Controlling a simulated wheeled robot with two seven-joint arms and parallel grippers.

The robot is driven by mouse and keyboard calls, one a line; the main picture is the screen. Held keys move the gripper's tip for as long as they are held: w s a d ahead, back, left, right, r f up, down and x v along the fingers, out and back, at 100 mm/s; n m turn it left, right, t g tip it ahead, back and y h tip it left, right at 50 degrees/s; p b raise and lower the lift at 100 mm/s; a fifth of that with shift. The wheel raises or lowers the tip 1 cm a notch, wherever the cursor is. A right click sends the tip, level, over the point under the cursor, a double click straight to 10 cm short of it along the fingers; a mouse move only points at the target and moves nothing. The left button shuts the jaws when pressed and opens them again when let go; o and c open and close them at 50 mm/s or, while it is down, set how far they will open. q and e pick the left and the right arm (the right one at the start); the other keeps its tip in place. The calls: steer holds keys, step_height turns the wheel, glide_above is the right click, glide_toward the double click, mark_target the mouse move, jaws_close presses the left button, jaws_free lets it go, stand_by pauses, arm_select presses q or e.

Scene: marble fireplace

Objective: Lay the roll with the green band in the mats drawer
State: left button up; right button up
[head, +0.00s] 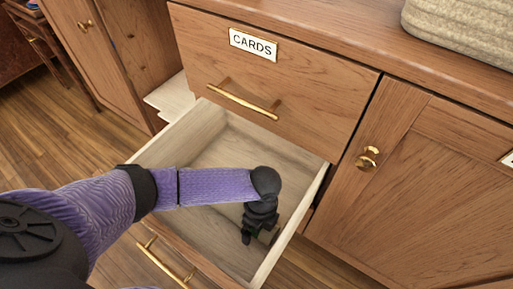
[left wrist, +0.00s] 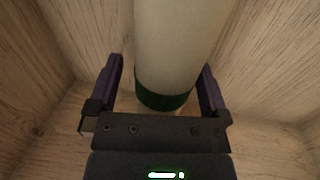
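The roll is pale cream with a dark green band (left wrist: 163,98) near its end. In the left wrist view the roll (left wrist: 180,40) lies between the two fingers of my left gripper (left wrist: 162,75). A gap shows beside the left finger, so the fingers look open around it. In the head view my left gripper (head: 254,232) is down inside the open drawer (head: 215,125), and only a little of the roll (head: 268,236) shows beside it. The drawer's own label is not visible. My right gripper is out of view.
A shut drawer labelled CARDS (head: 300,85) with a brass handle is above the open one. A shut cabinet door (head: 420,170) is at the right. A woven basket (head: 460,30) stands on the top. Apart from the roll, the open drawer's visible floor is bare.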

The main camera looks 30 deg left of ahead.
arm_select(q)
steer(key=shift+r, duration=0.3)
steer(key=shift+w+r+p, duration=0.25)
steer(key=shift+r+p, duration=0.7)
steer(key=shift+r, duration=0.05)
steer(key=r+p, duration=0.1)
steer(key=r, duration=0.1)
steer(key=r+p, duration=0.2)
steer(key=w+r+p, duration=0.1)
steer(key=r+p, duration=0.1)
steer(key=r, duration=0.1)
steer(key=shift+r, duration=0.1)
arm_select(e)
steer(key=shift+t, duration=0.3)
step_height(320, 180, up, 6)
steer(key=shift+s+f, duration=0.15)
arm_select(q)
steer(key=shift+r, duration=0.1)
